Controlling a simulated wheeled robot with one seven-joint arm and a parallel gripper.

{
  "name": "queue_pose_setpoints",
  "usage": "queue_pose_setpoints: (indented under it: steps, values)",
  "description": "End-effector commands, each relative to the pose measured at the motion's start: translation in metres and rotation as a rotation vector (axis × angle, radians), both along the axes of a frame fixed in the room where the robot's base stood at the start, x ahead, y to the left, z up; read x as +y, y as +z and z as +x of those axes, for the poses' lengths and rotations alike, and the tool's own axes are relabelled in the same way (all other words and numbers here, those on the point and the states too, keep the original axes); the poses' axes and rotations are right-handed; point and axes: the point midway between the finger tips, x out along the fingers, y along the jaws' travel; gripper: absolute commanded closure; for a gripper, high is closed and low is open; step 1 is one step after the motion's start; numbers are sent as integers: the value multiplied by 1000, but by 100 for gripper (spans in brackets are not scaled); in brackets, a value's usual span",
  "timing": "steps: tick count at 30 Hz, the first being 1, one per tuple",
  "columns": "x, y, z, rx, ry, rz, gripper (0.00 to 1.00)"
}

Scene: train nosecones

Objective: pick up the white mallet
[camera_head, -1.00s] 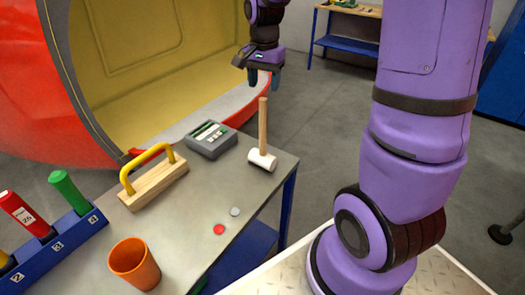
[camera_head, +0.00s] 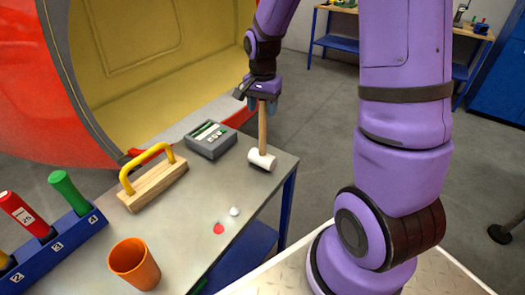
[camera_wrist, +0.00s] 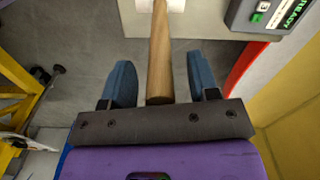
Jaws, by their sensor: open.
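The white mallet (camera_head: 262,160) stands on its white head near the table's far right corner, its wooden handle (camera_head: 262,127) pointing up. My gripper (camera_head: 263,105) is at the top of the handle. In the wrist view, my gripper (camera_wrist: 160,88) is open, with one blue finger on each side of the handle (camera_wrist: 160,55) and a gap on both sides. The mallet's white head (camera_wrist: 162,5) is partly cut off at the top edge of that view.
On the table (camera_head: 190,220) are a grey device (camera_head: 210,140), a wooden block with a yellow handle (camera_head: 155,185), an orange cup (camera_head: 134,264), a blue numbered rack (camera_head: 60,240) and two small discs. A red and yellow shell (camera_head: 150,60) stands behind. Floor lies open to the right.

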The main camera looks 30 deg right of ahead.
Motion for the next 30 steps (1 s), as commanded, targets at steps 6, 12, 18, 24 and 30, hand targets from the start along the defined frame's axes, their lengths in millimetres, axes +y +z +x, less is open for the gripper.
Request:
queue_pose_setpoints:
  steps: [6, 12, 18, 24, 30]
  values:
    - [0, 0, 0, 0, 0, 0, 91]
    - [0, 1, 0, -1, 0, 0, 100]
    - [0, 7, 1, -4, 0, -1, 100]
    - [0, 38, 1, -6, 0, -2, 100]
    - [0, 74, 1, -5, 0, 0, 100]
